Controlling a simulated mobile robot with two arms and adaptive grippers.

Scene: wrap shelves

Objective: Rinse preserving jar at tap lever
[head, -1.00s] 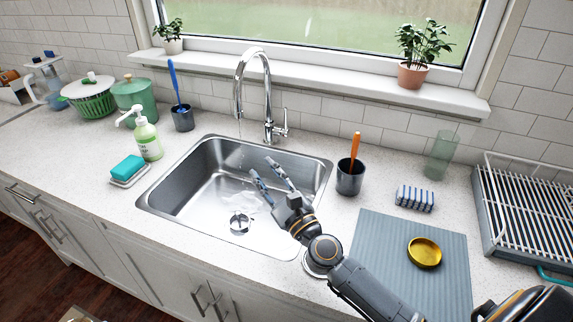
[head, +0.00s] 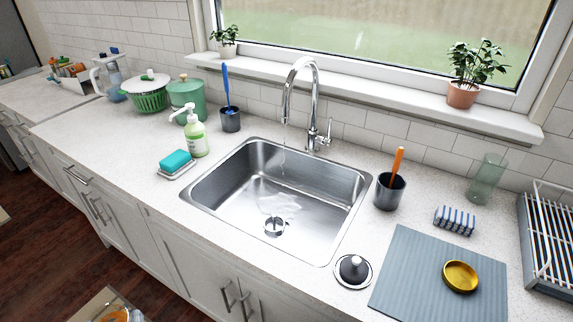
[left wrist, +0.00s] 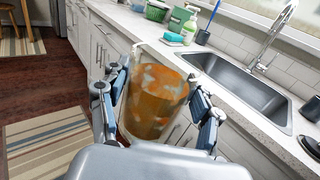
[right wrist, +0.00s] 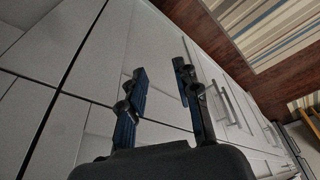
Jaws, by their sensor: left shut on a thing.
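The preserving jar (left wrist: 155,95) is see-through with patchy orange-brown residue. In the left wrist view my left gripper (left wrist: 158,105) is shut on it, with a finger on each side, in front of the cabinets and below counter height. The chrome tap (head: 300,85) stands behind the steel sink (head: 225,195); its lever (head: 326,137) is on the right side. A thin stream hangs under the spout, and water shows around the drain. My right gripper (right wrist: 160,90) is open and empty in front of pale cabinet fronts. Neither gripper is clearly visible in the head view.
A soap bottle (head: 194,135) and teal sponge (head: 175,160) stand left of the sink. A brush cup (head: 388,192), black-knobbed disc (head: 353,270) and grey mat (head: 412,265) with a gold lid (head: 460,276) lie right. A rug (left wrist: 50,140) covers part of the floor.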

